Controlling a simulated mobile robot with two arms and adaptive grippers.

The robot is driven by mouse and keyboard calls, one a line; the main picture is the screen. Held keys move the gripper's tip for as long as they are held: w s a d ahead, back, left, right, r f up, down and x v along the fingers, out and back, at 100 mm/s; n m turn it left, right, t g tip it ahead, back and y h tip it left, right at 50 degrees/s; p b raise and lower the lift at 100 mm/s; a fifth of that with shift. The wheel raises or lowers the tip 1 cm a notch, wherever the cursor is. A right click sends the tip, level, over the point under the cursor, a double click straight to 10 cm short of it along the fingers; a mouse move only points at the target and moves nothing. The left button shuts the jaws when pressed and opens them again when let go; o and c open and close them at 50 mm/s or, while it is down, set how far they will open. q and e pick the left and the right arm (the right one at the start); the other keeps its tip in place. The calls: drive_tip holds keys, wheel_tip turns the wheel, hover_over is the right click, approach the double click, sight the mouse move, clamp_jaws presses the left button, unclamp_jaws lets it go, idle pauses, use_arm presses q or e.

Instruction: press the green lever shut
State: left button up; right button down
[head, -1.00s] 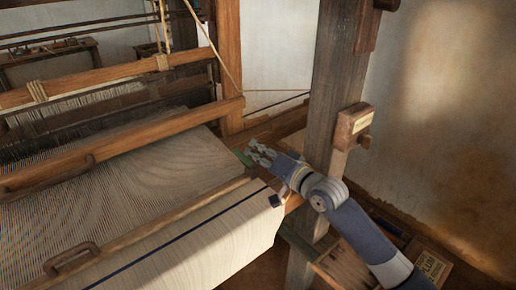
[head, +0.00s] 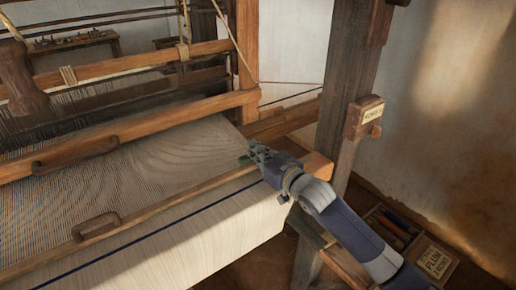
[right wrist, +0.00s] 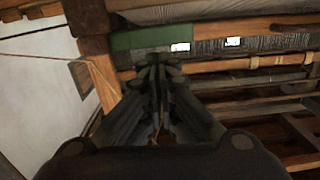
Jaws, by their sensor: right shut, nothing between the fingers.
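The green lever (head: 244,160) shows as a small green bit by the right edge of the woven cloth, just left of my right fingertips. Most of it is hidden behind the gripper. In the right wrist view a broad green piece (right wrist: 140,38), probably the lever, lies just beyond the fingertips. My right gripper (head: 257,152) is shut and empty, its tips close to the green; I cannot tell whether they touch. The shut fingers also show in the right wrist view (right wrist: 156,60). My left gripper is not in view.
The striped cloth (head: 180,225) hangs over the loom's front beam. A thick wooden post (head: 345,90) with a labelled block (head: 365,118) stands right of my gripper. An open box (head: 395,228) and a PLUM sign (head: 434,262) are at lower right.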

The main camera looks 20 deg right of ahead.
drive_tip(key=shift+s+a+f+n, duration=0.1)
drive_tip(key=shift+s+a+n, duration=0.1)
drive_tip(key=shift+n, duration=0.1)
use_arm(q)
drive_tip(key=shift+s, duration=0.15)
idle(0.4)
